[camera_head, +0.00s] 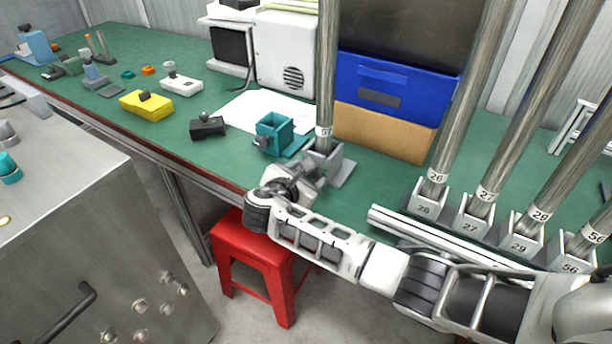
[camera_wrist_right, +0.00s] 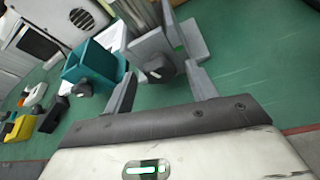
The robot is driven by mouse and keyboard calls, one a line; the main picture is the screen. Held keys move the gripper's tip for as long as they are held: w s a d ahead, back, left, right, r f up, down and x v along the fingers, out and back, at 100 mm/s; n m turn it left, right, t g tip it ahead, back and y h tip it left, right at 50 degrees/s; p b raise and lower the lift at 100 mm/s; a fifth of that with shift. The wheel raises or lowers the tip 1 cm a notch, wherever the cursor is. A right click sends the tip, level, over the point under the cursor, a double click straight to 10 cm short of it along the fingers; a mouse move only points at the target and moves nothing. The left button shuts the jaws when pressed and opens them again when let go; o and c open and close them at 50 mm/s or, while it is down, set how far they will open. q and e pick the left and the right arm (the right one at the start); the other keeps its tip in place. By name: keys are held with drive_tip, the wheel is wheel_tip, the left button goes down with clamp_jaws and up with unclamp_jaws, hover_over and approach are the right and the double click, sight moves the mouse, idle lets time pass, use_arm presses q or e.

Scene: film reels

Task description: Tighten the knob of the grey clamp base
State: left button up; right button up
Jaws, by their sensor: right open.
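The grey clamp base (camera_head: 343,172) stands on the green bench with a metal pole (camera_head: 326,70) upright in it. Its dark knob (camera_wrist_right: 152,73) faces my right gripper in the right wrist view. My right gripper (camera_head: 305,172) is at the front left side of the base. In the right wrist view its two fingers (camera_wrist_right: 162,77) are apart, and the knob lies in line with the gap between them. Whether the fingertips reach around the knob I cannot tell. In the head view my gripper hides the knob. My left gripper is not in view.
A teal clamp base (camera_head: 274,130) stands close on the left, also in the right wrist view (camera_wrist_right: 92,65). Several poles in grey holders (camera_head: 428,205) stand to the right. A blue bin (camera_head: 390,92) is behind. A red stool (camera_head: 262,255) is below the bench edge.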

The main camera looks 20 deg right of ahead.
drive_tip(key=shift+w, duration=0.1)
drive_tip(key=c, duration=1)
drive_tip(key=shift+d, duration=0.1)
drive_tip(key=shift+f+m+t+y+p, duration=0.1)
drive_tip(key=shift+m+t+y+p, duration=0.25)
drive_tip(key=shift+m+t, duration=0.5)
drive_tip(key=shift+s+d+f+m+t+y+b, duration=0.15)
drive_tip(key=shift+m+t+b, duration=0.25)
drive_tip(key=shift+m, duration=0.4)
drive_tip(key=shift+s+a+r+m+t+y+b, duration=0.1)
drive_tip(key=shift+m+t+y+b, duration=0.2)
drive_tip(key=shift+m, duration=0.45)
drive_tip(key=o, duration=1)
